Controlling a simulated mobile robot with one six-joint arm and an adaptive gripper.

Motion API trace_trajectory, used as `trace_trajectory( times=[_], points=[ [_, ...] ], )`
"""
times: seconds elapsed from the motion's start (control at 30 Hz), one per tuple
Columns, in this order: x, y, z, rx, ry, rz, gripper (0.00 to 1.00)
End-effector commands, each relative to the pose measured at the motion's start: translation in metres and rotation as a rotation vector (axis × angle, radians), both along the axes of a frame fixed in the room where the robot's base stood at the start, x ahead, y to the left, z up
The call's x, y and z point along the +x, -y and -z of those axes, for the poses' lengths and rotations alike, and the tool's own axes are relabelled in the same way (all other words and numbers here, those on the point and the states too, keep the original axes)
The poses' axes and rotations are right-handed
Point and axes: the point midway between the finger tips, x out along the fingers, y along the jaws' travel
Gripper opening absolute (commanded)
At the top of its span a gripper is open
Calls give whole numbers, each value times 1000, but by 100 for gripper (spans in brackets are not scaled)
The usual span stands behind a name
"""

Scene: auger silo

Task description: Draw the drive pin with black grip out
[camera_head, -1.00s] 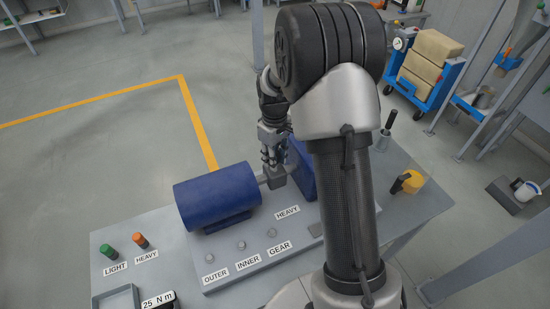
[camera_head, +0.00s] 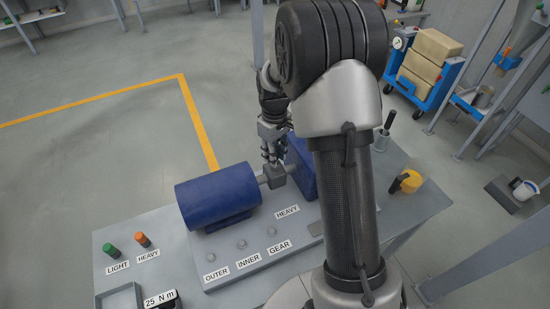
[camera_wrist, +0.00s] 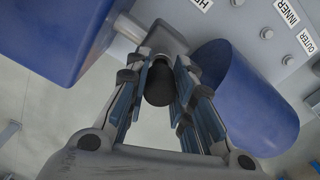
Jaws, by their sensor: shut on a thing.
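The drive pin's black grip (camera_wrist: 158,86) stands between my gripper's fingers in the wrist view, above a grey coupling block (camera_wrist: 168,38). My gripper (camera_head: 271,157) is shut on this grip, with a finger on either side; it also fills the wrist view (camera_wrist: 157,95). The coupling block (camera_head: 274,176) sits on the shaft between a blue motor cylinder (camera_head: 216,194) and a blue housing (camera_head: 303,170). The grip is hidden by the fingers in the head view. How much of the pin is still in the block cannot be told.
Green (camera_head: 110,250) and orange (camera_head: 143,240) pegs stand at the table's left, above the LIGHT and HEAVY labels. A grey cup with a black-handled tool (camera_head: 385,134) and a yellow object (camera_head: 411,181) stand at the right. A blue cart (camera_head: 425,88) stands behind.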

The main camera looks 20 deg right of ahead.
Motion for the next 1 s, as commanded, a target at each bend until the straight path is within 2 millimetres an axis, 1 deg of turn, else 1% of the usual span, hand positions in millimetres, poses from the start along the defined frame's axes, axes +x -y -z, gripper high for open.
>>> trace_trajectory(
  times=[0.03, 0.7, 1.0],
  points=[
    [0, 0, -5, -1, 1, 0, 0],
    [0, 0, -39, 0, 0, 0, 0],
    [0, 0, -50, 0, 0, 0, 0]
  ],
)
